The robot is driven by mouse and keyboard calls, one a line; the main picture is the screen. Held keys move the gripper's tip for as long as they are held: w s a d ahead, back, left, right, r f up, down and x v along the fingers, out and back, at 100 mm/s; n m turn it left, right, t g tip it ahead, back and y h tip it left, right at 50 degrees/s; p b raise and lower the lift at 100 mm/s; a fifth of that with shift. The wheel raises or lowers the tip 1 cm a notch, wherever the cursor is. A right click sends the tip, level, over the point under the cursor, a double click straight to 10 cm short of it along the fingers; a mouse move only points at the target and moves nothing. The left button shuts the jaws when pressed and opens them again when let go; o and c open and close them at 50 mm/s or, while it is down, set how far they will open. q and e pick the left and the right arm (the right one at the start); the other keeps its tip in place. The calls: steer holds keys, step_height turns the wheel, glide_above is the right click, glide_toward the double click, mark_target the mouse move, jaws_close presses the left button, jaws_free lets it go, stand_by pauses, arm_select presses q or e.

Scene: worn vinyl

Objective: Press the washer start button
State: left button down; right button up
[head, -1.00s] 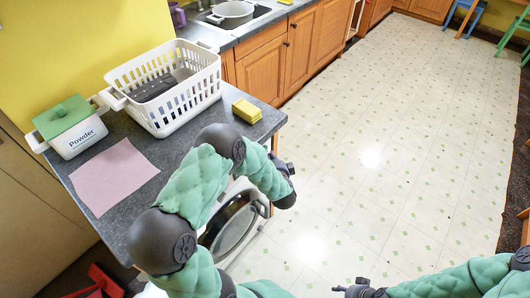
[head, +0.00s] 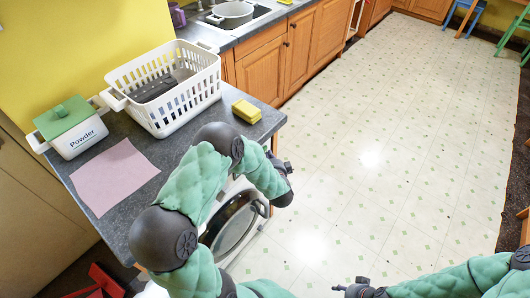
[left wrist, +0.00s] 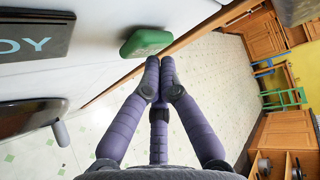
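The washer stands under the counter end, with its round door (head: 236,226) partly hidden by my left arm in the head view. In the left wrist view its white front (left wrist: 95,60) carries a raised green button (left wrist: 147,42), a dark panel (left wrist: 32,36) with the letters "OY", and the dark door edge (left wrist: 28,117). My left gripper (left wrist: 160,62) has its purple fingers drawn together, empty, tips close beside the green button. I cannot tell whether they touch it. It also shows in the head view (head: 286,168). My right gripper (head: 357,287) is at the bottom, its fingers unclear.
A red object (head: 100,282) is at lower left. The floor (head: 400,150) to the right is clear.

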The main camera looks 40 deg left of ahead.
arm_select(q)
steer(key=shift+w+a+r, duration=0.2)
steer(key=shift+a+r, duration=0.3)
steer(key=shift+a, duration=0.15)
stand_by(0.6)
steer(key=shift+d, duration=0.1)
steer(key=shift+d+p, duration=0.1)
steer(key=shift+p, duration=0.3)
steer(key=shift+d, duration=0.1)
steer(key=d, duration=0.1)
steer(key=d+p, duration=0.1)
steer(key=d, duration=0.1)
steer(key=d+f, duration=0.1)
steer(key=d, duration=0.1)
steer(key=shift+s+d, duration=0.2)
steer(key=shift+s, duration=0.1)
stand_by(0.8)
